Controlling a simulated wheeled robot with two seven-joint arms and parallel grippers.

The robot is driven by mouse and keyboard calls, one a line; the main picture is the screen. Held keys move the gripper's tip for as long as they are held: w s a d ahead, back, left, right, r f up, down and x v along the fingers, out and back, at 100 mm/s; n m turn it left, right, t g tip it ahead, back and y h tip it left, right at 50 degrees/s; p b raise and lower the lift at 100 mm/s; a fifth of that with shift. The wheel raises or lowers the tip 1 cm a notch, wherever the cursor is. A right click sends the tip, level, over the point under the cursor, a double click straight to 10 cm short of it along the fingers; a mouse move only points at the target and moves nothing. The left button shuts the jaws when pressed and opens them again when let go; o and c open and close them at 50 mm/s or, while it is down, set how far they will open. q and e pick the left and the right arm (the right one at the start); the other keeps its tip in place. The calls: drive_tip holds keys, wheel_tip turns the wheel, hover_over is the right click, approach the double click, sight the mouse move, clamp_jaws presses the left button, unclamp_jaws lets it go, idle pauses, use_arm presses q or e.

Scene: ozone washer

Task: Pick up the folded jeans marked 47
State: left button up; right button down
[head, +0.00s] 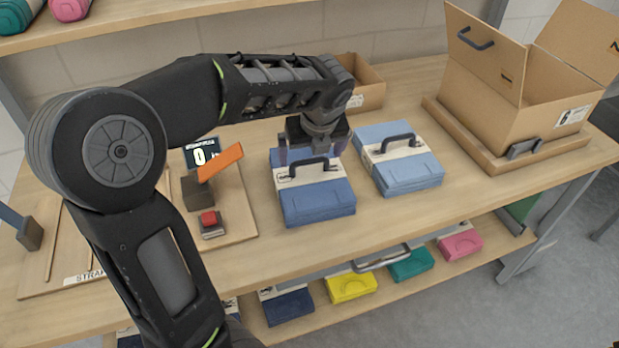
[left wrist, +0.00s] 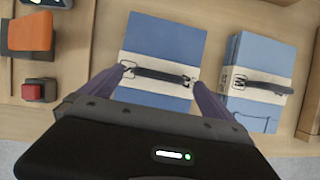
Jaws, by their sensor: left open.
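Two folded blue jeans bundles, each with a pale paper band and a dark carry handle, lie side by side on the wooden table. My left gripper (head: 316,145) is over the left bundle (head: 318,205). In the left wrist view (left wrist: 160,77) it is open, its fingers at either end of the handle (left wrist: 162,76) of that bundle (left wrist: 165,40). I cannot tell whether they touch it. The right bundle (head: 410,172) lies apart, and it also shows in the left wrist view (left wrist: 262,55). I cannot read 47 on either band. My right gripper is out of view.
An open cardboard box (head: 510,113) stands on a wooden tray at the right. A small carton (head: 368,90) sits behind my gripper. A display (head: 200,155), an orange piece (head: 221,162) and a red button (head: 208,218) are at the left. Several colored bundles lie on the lower shelf (head: 385,284).

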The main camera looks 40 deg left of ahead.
sight(310, 159)
use_arm(q)
drive_tip(key=shift+x, duration=2)
drive_tip(key=c, duration=1.9)
wheel_tip(310, 159, up, 10)
drive_tip(key=shift+r, duration=0.1)
